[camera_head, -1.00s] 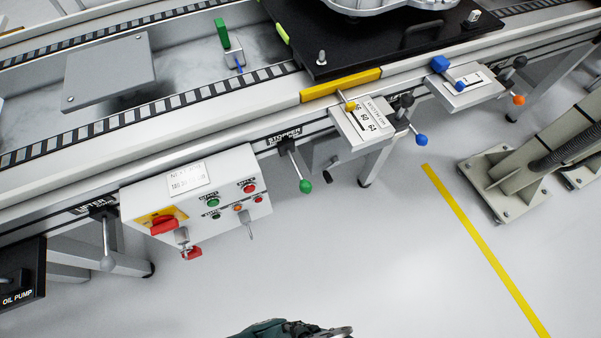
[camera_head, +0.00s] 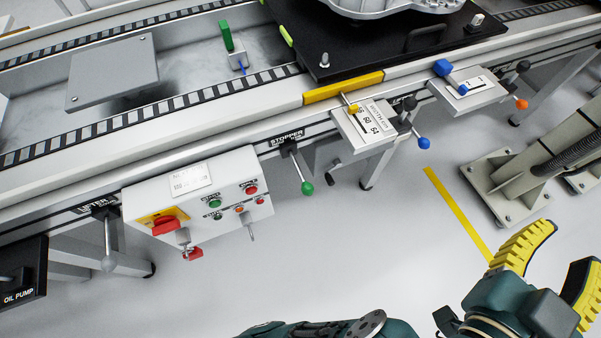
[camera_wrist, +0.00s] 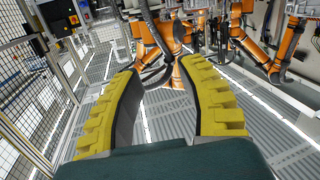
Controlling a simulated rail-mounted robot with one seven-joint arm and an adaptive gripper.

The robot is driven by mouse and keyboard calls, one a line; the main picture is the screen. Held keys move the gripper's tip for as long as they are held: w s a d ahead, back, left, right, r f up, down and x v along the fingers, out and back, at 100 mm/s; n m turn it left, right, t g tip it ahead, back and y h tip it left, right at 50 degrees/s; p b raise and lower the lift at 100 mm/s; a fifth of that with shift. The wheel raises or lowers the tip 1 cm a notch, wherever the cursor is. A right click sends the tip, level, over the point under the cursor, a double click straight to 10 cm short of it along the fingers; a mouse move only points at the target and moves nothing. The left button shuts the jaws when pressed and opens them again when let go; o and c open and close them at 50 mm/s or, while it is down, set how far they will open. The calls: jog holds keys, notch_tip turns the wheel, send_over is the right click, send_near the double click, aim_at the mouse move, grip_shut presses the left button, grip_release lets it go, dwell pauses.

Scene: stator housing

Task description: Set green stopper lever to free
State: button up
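The green stopper lever (camera_head: 307,188) is a grey rod with a green ball knob. It hangs down and tilts slightly right below the label "STOPPER" (camera_head: 286,137) on the conveyor's front rail. My gripper (camera_head: 566,262) is at the lower right in the head view, well to the right of and below the lever. Its two yellow ridged fingers stand apart with nothing between them. The wrist view also shows the open fingers (camera_wrist: 163,105), and the lever is not in that view.
A white control box (camera_head: 200,200) with buttons and a red switch sits left of the lever. Right of it are a plate with a yellow knob (camera_head: 354,108), a blue-ball lever (camera_head: 423,143) and an orange-ball lever (camera_head: 521,104). The floor in front is clear. The wrist view shows orange robots (camera_wrist: 180,70) and fencing.

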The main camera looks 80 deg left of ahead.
jog(key=a+f+n+g+y, duration=0.25)
jog(key=a+f+g, duration=0.3)
jog(key=f, duration=0.55)
jog(key=g+y+p, duration=0.3)
jog(key=g+y, duration=0.6)
jog(key=g, duration=0.4)
send_near(304, 183)
jog(key=shift+n, duration=0.25)
jog(key=a+b, duration=0.1)
jog(key=a, duration=0.3)
jog(key=s+a+b, duration=0.1)
jog(key=a, duration=0.3)
jog(key=a+f+b, duration=0.1)
jog(key=a+b, duration=0.1)
jog(key=a, duration=0.2)
jog(key=shift+s+a+f, duration=0.1)
jog(key=shift+s, duration=0.05)
jog(key=shift+a, duration=0.5)
jog(key=shift+c, duration=0.2)
grip_shut()
